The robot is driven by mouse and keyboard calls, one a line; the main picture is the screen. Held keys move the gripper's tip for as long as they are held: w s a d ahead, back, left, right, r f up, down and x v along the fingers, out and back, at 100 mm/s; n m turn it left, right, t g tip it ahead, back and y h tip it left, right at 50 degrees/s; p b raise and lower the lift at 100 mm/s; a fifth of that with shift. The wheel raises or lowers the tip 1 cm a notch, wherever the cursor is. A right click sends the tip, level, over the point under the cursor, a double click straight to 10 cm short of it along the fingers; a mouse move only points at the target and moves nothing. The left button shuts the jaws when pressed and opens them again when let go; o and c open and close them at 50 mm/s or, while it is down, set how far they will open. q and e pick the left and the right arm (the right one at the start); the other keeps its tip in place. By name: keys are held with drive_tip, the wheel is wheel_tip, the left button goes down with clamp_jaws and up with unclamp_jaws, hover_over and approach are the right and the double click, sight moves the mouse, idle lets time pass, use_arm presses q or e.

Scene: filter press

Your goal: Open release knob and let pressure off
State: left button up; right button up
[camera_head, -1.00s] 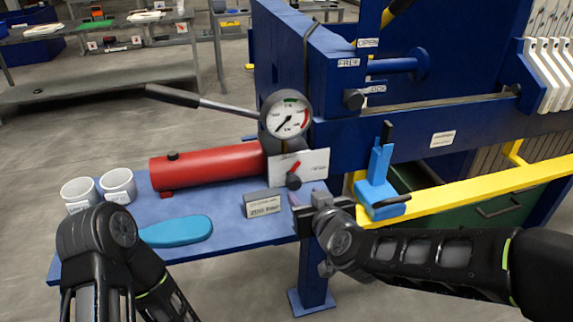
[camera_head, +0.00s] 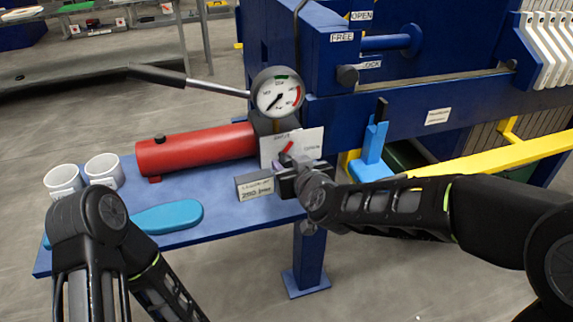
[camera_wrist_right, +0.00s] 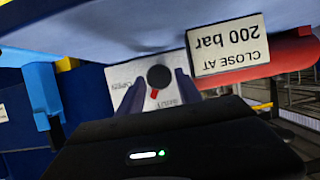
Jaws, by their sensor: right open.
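The release knob (camera_wrist_right: 159,76) is black with a red pointer (camera_head: 287,147), on a white plate (camera_head: 308,143) marked SHUT and OPEN. The pointer leans toward the upper edge, nearer the SHUT mark. My right gripper (camera_wrist_right: 158,90) is open in the wrist view, one finger on each side of the knob; contact cannot be told. In the head view my right gripper (camera_head: 288,174) hides most of the knob. The pressure gauge (camera_head: 277,92) stands above the plate, its needle to the lower left. My left arm shows at lower left; its fingers are out of view.
A small sign block (camera_head: 254,186) stands beside my right gripper, and the red pump cylinder (camera_head: 195,149) lies behind it. A blue clamp-like part (camera_head: 373,150) is to the right. Two white cups (camera_head: 104,170) and a turquoise item (camera_head: 167,217) occupy the left of the blue bench.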

drive_tip(key=shift+x, duration=1.2)
clamp_jaws()
